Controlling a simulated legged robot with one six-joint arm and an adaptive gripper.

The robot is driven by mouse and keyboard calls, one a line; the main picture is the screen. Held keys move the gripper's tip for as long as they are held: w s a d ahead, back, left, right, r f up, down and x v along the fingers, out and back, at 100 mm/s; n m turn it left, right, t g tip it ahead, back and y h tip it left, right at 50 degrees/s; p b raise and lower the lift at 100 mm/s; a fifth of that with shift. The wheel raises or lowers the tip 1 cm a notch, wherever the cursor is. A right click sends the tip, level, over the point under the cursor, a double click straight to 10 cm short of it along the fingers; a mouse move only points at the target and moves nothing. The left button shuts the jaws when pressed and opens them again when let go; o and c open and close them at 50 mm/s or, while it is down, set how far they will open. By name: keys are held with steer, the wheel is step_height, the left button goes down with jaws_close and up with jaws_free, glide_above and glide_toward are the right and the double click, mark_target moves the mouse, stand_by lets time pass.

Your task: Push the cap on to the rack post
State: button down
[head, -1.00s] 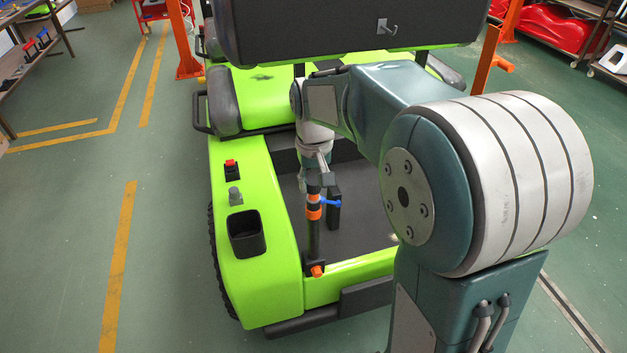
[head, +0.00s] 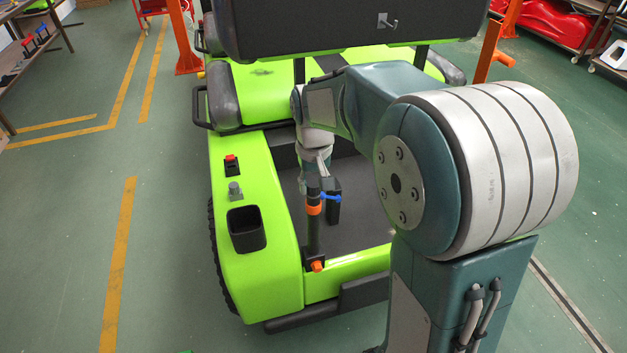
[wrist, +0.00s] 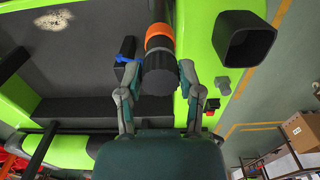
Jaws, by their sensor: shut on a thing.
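The dark ribbed cap (wrist: 159,75) is between the two fingers of my gripper (wrist: 160,82) in the wrist view, and the gripper is shut on it. The cap is in line with the dark upright rack post (head: 314,238), at its upper end. An orange band (wrist: 159,37) shows on the post just beyond the cap; it also shows in the head view (head: 314,210). In the head view my gripper (head: 316,182) is above the post, and the cap is small and partly hidden. How far the cap sits over the post cannot be told.
A blue-handled piece (head: 330,197) with a dark block is close beside the post. An orange knob (head: 317,266) is at the post's foot. The green cart body (head: 250,285) has a black square cup (head: 246,230) left of the post.

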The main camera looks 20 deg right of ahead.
steer(key=shift+f, duration=0.2)
steer(key=shift+c, duration=0.8)
jaws_free()
step_height(320, 180, up, 12)
